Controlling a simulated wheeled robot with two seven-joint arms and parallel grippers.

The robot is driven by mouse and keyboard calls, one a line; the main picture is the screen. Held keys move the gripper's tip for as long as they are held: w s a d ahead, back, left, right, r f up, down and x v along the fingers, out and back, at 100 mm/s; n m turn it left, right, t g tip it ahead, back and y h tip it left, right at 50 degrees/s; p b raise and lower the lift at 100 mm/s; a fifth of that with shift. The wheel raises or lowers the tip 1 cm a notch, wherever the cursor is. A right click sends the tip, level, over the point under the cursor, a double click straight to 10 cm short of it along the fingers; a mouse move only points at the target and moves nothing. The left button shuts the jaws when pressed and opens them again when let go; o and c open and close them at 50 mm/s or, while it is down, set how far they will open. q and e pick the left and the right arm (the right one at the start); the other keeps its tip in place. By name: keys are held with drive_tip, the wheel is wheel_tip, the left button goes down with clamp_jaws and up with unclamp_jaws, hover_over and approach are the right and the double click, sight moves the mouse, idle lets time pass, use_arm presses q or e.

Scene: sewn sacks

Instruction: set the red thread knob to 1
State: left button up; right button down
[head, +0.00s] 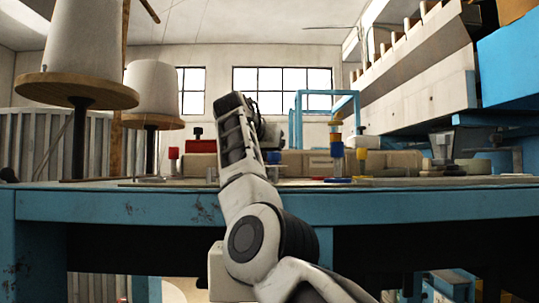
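A small red knob (173,153) stands on a pale post at the back left of the blue table, left of my arm. Any numbers or marks on it are too small to read. A blue knob (273,157) shows just right of my arm, and a yellow knob (362,154) stands further right. One arm, which looks like my right, rises from the bottom right into the middle of the view. Dark parts at its far end (268,133) are mostly hidden behind the forearm, so its fingers cannot be made out. My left gripper is not in view.
The blue table (400,206) spans the view at about eye level. Large white thread cones (80,55) on wooden discs stand at the left. A large grey and blue machine (430,85) fills the upper right.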

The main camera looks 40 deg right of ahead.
drive_tip(key=shift+r, duration=0.1)
drive_tip(key=c, duration=1.2)
unclamp_jaws()
drive_tip(key=shift+c, duration=0.2)
drive_tip(key=b+v, duration=0.2)
drive_tip(key=v, duration=1.4)
drive_tip(key=shift+a, duration=0.1)
